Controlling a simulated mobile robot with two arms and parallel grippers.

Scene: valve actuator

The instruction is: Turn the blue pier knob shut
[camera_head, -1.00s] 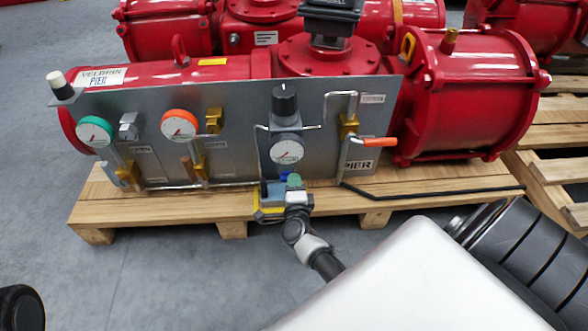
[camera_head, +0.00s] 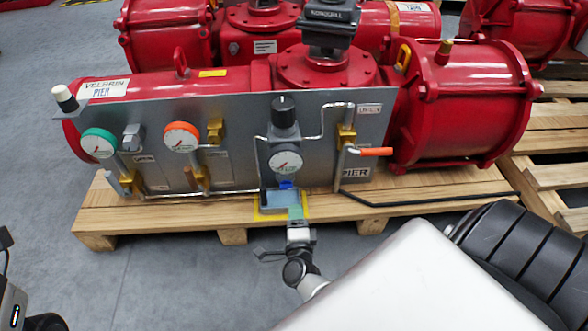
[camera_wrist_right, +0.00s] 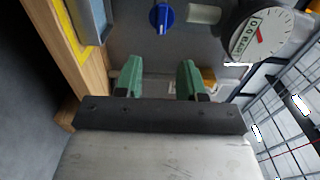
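The blue knob (camera_head: 286,184) sits low on the grey panel (camera_head: 232,162), under the middle gauge, in the head view. In the right wrist view the blue knob (camera_wrist_right: 162,16) shows at the top, its grip bar upright in the picture with a white mark on it. My right gripper (camera_head: 295,213) is in front of and below the knob in the head view. In the right wrist view its green fingers (camera_wrist_right: 160,78) stand apart with nothing between them, and the knob is beyond the fingertips, not touched. My left gripper's fingers are not seen.
A gauge (camera_wrist_right: 258,35) is beside the knob in the right wrist view. A yellow-edged blue-grey box (camera_head: 280,201) is just below the knob. An orange-handled valve (camera_head: 376,152) sticks out at the right. The wooden pallet (camera_head: 160,215) carries the red actuator (camera_head: 465,100).

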